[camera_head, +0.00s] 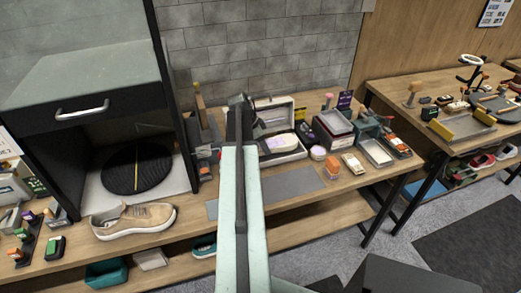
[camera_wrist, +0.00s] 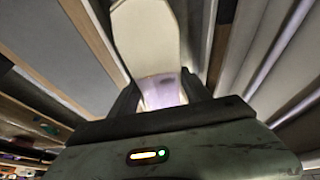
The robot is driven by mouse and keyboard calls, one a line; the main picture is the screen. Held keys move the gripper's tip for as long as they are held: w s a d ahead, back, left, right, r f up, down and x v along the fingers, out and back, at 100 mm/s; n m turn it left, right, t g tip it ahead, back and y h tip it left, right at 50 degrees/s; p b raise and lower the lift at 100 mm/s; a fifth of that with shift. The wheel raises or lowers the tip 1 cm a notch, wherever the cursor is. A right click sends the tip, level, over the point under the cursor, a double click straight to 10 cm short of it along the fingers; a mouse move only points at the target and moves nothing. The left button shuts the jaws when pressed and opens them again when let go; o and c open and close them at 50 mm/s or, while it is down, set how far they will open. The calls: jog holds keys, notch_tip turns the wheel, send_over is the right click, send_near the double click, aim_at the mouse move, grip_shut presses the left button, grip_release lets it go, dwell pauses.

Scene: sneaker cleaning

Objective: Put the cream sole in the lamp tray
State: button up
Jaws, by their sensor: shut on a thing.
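The cream sole (camera_wrist: 146,38) is a long, pale, rounded piece. In the wrist view it stands between the two dark fingers of my gripper (camera_wrist: 160,88), which is shut on it. Its near end looks purple-tinted. In the head view my gripper (camera_head: 239,100) is a small dark shape at the far end of my arm, in front of the brick wall; the sole cannot be made out there. An open pale box (camera_head: 286,157) with a purple-lit inside, seemingly the lamp tray, stands on the bench just right of my arm. My arm may hide part of it.
A tan sneaker (camera_head: 133,220) sits at the bench's left front, before a black round turntable (camera_head: 138,168). A grey mat (camera_head: 292,183) lies bare in front.

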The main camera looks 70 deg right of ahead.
jog(key=shift+w+d, duration=0.25)
jog(key=shift+d, duration=0.35)
notch_tip(320, 180, down, 4)
jog(key=b, duration=0.4)
jog(key=shift+a, duration=0.1)
jog(key=shift+w+r, duration=0.1)
jog(key=shift+r, duration=0.1)
jog(key=shift+f, duration=0.1)
jog(key=o, duration=1.7)
